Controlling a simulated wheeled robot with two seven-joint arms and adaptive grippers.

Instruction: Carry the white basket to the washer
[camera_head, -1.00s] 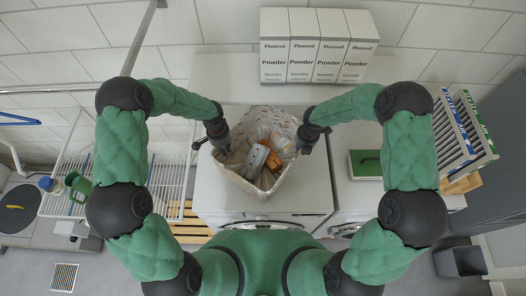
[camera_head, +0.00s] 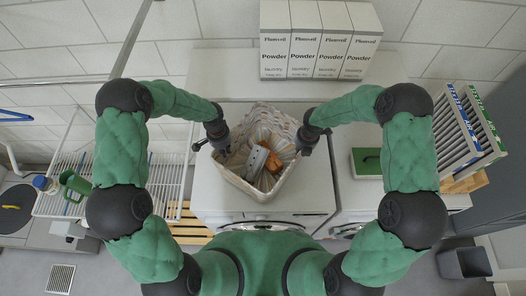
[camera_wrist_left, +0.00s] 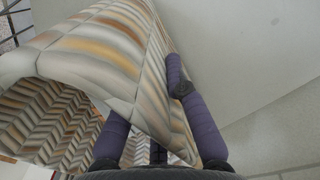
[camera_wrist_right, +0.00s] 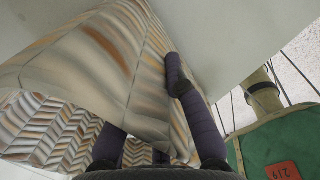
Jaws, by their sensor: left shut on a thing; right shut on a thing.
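The white basket (camera_head: 243,184) has a patterned cloth lining and is held between my two grippers, over the white washer-like machine (camera_head: 315,197) in the head view. Whether it touches the top is hard to tell. Inside it lie a grey item (camera_head: 255,161) and an orange item (camera_head: 273,162). My left gripper (camera_head: 222,146) is shut on the basket's left rim; the left wrist view shows its fingers around the lining (camera_wrist_left: 120,50). My right gripper (camera_head: 305,144) is shut on the right rim; the right wrist view shows the lining (camera_wrist_right: 110,60) between its fingers.
White powder boxes (camera_head: 320,40) stand at the back. A green item (camera_head: 367,162) lies on the machine to the right. A wire rack (camera_head: 165,175) with a green mug (camera_head: 75,184) is at left.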

